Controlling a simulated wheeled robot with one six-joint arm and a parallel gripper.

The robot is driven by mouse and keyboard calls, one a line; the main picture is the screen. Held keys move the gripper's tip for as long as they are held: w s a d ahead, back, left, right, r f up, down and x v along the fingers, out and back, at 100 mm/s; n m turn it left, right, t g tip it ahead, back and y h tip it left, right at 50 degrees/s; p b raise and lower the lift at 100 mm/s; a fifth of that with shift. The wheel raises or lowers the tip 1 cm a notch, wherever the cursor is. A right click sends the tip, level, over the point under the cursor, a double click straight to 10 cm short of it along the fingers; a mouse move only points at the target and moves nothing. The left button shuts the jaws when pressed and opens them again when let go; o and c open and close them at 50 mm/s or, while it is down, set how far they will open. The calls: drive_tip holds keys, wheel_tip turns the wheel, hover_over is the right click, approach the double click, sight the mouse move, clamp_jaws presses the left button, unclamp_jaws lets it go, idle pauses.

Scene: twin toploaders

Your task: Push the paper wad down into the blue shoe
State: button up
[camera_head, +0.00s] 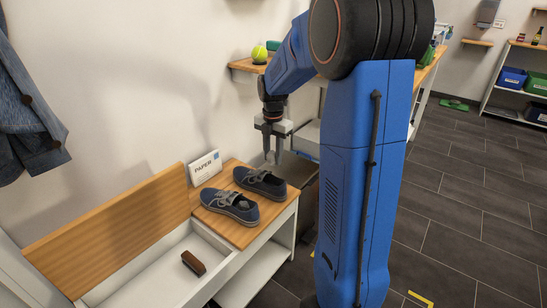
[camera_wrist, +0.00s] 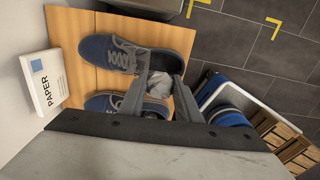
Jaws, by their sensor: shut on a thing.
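Two dark blue shoes stand side by side on the wooden cabinet top, a nearer one (camera_head: 229,204) and a farther one (camera_head: 260,182). Both have grey laces or straps. In the wrist view one shoe (camera_wrist: 108,50) lies across the upper part and the other (camera_wrist: 102,102) is lower, partly behind a finger. My gripper (camera_head: 272,158) hangs in the air above and slightly right of the farther shoe, pointing down. In the wrist view its fingers hold a pale crumpled paper wad (camera_wrist: 160,86) between their tips. The wad looks above the shoes, not clearly inside either.
A white box marked PAPER (camera_head: 205,167) stands behind the shoes against the wall. Left of them an open white compartment (camera_head: 150,278) holds a brown brush (camera_head: 193,263). A wall shelf (camera_head: 246,66) carries a tennis ball (camera_head: 259,53). Dark tiled floor lies open at right.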

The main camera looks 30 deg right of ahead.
drive_tip(key=shift+f, duration=2.6)
drive_tip(key=shift+f, duration=0.15)
drive_tip(key=o, duration=1.1)
drive_tip(key=shift+r, duration=4)
